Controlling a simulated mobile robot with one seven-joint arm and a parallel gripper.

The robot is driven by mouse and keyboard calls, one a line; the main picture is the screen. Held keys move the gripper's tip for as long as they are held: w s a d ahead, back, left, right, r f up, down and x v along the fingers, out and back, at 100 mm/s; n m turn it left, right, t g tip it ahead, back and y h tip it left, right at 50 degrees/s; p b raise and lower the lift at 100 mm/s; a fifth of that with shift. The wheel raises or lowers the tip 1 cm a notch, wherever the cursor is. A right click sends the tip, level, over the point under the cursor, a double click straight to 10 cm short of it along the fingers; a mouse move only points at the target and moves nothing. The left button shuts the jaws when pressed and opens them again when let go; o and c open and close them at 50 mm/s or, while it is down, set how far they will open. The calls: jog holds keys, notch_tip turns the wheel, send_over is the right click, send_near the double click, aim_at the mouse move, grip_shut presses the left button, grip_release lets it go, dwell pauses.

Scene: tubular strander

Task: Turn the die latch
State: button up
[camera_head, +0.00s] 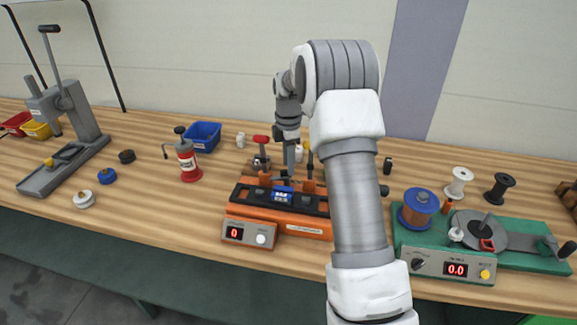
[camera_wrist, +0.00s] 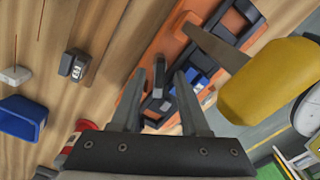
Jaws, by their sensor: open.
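The orange machine (camera_head: 305,228) stands mid-table with a dark top, a blue block (camera_head: 282,195) and a red digital readout of 0. My gripper (camera_head: 286,180) points down over its top and is open. In the wrist view my gripper (camera_wrist: 159,75) has its two fingers apart, with a small upright grey piece (camera_wrist: 158,88) showing between them. I cannot tell whether this piece is the die latch or whether a finger touches it. The blue block (camera_wrist: 187,82) and a large yellow handle (camera_wrist: 268,82) on a shaft show to the right.
A red-topped lever (camera_head: 261,140) stands behind the machine. A green winding machine (camera_head: 480,250) is at right, and my arm hides some table between. A grey press (camera_head: 75,130) stands far left.

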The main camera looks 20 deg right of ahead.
jog(key=shift+f, duration=0.8)
grip_shut()
